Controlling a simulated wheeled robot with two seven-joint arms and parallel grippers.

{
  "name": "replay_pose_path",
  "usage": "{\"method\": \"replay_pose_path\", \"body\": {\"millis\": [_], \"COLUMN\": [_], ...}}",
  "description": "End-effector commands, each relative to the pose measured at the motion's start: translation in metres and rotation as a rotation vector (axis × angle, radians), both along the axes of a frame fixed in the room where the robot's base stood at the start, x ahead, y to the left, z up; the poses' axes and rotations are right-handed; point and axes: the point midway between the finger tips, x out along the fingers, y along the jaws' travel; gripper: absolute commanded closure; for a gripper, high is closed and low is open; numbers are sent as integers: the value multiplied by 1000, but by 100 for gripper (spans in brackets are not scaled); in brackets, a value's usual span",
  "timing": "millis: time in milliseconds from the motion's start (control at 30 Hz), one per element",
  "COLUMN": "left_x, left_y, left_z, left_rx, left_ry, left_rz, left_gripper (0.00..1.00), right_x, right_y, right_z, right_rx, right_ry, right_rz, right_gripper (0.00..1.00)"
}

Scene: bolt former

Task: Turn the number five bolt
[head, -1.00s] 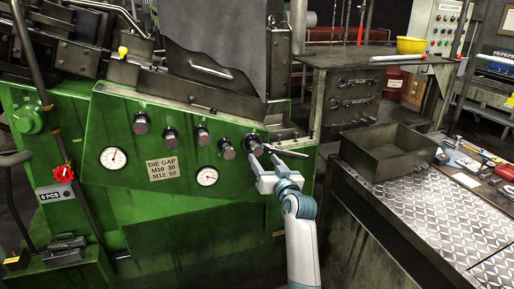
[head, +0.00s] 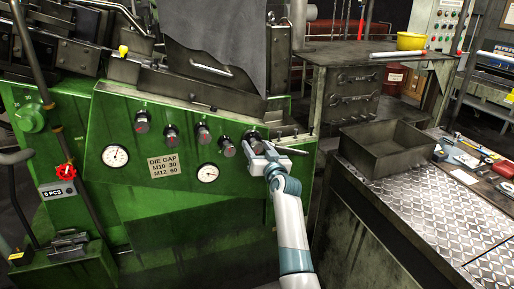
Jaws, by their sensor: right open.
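A row of several dark round knobs, the bolts of the task, runs along the green machine's front (head: 120,190). The number five bolt (head: 252,136), counted from the left, is at the right end of the row and partly hidden by my gripper. My right gripper (head: 256,147) is open, with its fingers at this bolt, one to each side as it appears. I cannot tell whether they touch it. The fourth bolt (head: 227,147) is just left of the fingers. My left gripper is not in view.
Two white gauges (head: 115,156) (head: 207,173) and a die gap label (head: 164,165) are on the panel below the knobs. A dark metal tray (head: 388,150) and a tread-plate bench (head: 440,205) with tools stand at the right.

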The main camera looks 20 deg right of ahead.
Motion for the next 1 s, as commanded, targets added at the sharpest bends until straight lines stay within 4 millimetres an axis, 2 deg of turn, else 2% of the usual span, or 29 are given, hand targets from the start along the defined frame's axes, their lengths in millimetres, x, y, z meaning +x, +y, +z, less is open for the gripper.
{"method": "replay_pose_path", "body": {"millis": [67,233,667,1000], "left_x": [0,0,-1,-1], "left_y": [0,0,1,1], "left_z": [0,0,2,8], "left_rx": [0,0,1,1], "left_ry": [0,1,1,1], "left_rz": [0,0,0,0], "left_gripper": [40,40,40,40], "right_x": [0,0,0,0], "right_y": [0,0,0,0], "right_z": [0,0,0,1], "right_rx": [0,0,53,256], "right_ry": [0,0,2,9], "right_rz": [0,0,0,0], "right_gripper": [47,88,88,88]}}
